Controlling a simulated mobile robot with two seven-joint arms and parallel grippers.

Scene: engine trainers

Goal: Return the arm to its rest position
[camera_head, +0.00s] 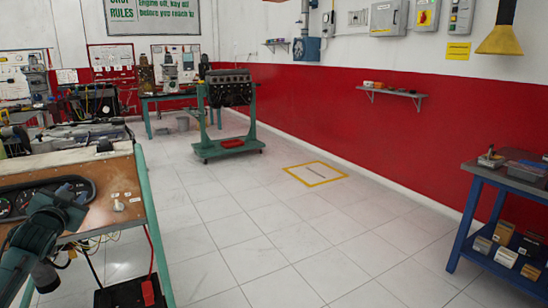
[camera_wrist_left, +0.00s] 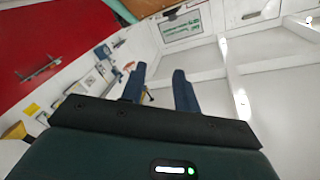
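My left arm (camera_head: 48,228) comes in at the lower left of the head view, dark green, in front of the near bench with the dashboard panel. Its fingertips cannot be made out clearly there. In the left wrist view my left gripper (camera_wrist_left: 159,84) shows two dark blue fingers standing apart with nothing between them. The wrist camera's picture is tilted, with wall and ceiling beyond the fingers. My right gripper is in neither view.
The near bench (camera_head: 128,178) holds a gauge panel (camera_head: 50,192) close to my left arm. An engine on a green stand (camera_head: 228,148) is farther back. A blue shelf table (camera_head: 470,200) stands at the right. The tiled floor between is open, with a yellow marked square (camera_head: 315,173).

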